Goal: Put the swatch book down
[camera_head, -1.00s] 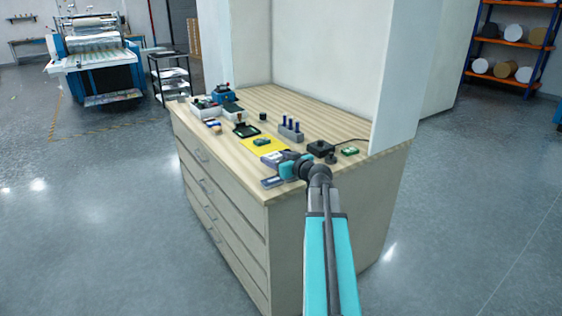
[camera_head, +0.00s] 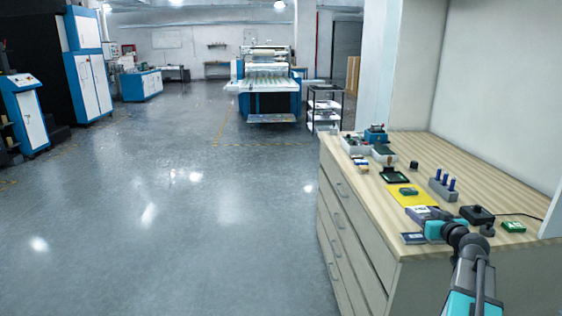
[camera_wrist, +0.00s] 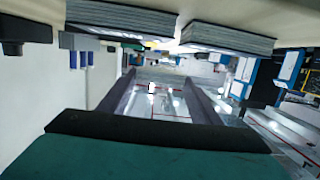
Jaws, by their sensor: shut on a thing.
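The swatch book (camera_head: 413,239) shows as dark page-edged blocks on both sides of my gripper (camera_head: 428,226), at the counter's front corner. The far block (camera_head: 422,213) has a greyer top. In the wrist view, which is upside down, the blocks (camera_wrist: 120,20) show thick layered edges along the top, with a narrow gap between them. I cannot tell whether the blocks are joined. My gripper is shut on the swatch book, low over the counter (camera_head: 470,160). The contact at the fingertips is not clear, nor whether the book touches the wood.
A yellow sheet (camera_head: 408,195) with a small green item lies just behind. A grey holder with blue pegs (camera_head: 443,188), a black box (camera_head: 477,214) and a green item (camera_head: 514,226) stand to the right. Trays (camera_head: 355,147) are at the back. Open floor lies left of the drawers.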

